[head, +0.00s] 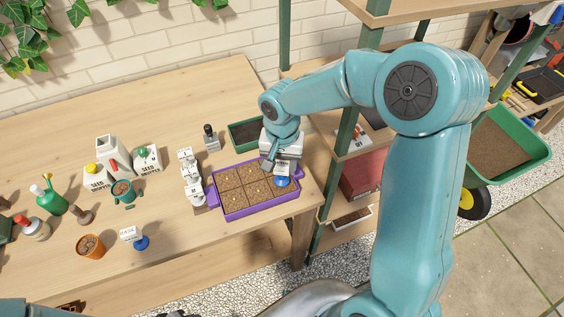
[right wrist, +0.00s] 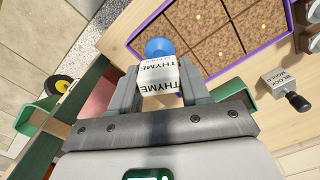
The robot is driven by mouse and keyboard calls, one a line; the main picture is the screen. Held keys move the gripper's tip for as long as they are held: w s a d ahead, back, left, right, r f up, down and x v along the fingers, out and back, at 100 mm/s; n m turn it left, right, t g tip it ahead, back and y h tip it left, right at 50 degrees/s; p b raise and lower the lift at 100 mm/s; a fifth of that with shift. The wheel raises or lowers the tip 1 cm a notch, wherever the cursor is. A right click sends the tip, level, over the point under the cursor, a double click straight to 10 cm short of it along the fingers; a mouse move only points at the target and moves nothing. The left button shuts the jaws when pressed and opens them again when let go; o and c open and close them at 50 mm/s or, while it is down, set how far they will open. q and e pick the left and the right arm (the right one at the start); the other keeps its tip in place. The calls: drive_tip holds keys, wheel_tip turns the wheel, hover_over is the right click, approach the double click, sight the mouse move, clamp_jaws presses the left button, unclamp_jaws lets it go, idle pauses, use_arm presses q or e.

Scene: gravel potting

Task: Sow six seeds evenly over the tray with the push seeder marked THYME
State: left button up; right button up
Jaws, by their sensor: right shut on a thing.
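The purple tray (head: 262,210) stands near the table's right end, with square cells of brown soil. Small pale specks like seeds show on several cells, also in the right wrist view. My right gripper (head: 277,166) is shut on the push seeder, white with a blue end (head: 282,182). In the right wrist view the seeder (right wrist: 157,74) reads THYME and sits between the fingers. Its blue end shows beside the tray's purple rim (right wrist: 187,62); whether it is over the soil or touching anything I cannot tell. My left gripper is not in view.
Another blue-ended seeder (head: 134,238), an orange pot (head: 90,247) and seed containers (head: 113,158) stand to the left. A shelf post (head: 347,134) rises to the right.

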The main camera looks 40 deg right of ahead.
drive_tip(key=shift+w+d, duration=0.1)
drive_tip(key=shift+f, duration=0.15)
drive_tip(key=shift+f+b, duration=0.25)
drive_tip(key=shift+b, duration=0.15)
drive_tip(key=shift+f+b, duration=0.3)
drive_tip(key=shift+b, duration=0.15)
idle(0.9)
drive_tip(key=shift+r, duration=0.1)
drive_tip(key=shift+r+p, duration=0.45)
drive_tip(key=shift+r, duration=0.15)
drive_tip(key=shift+r+p, duration=0.5)
drive_tip(key=shift+r, duration=0.4)
drive_tip(key=shift+f, duration=0.1)
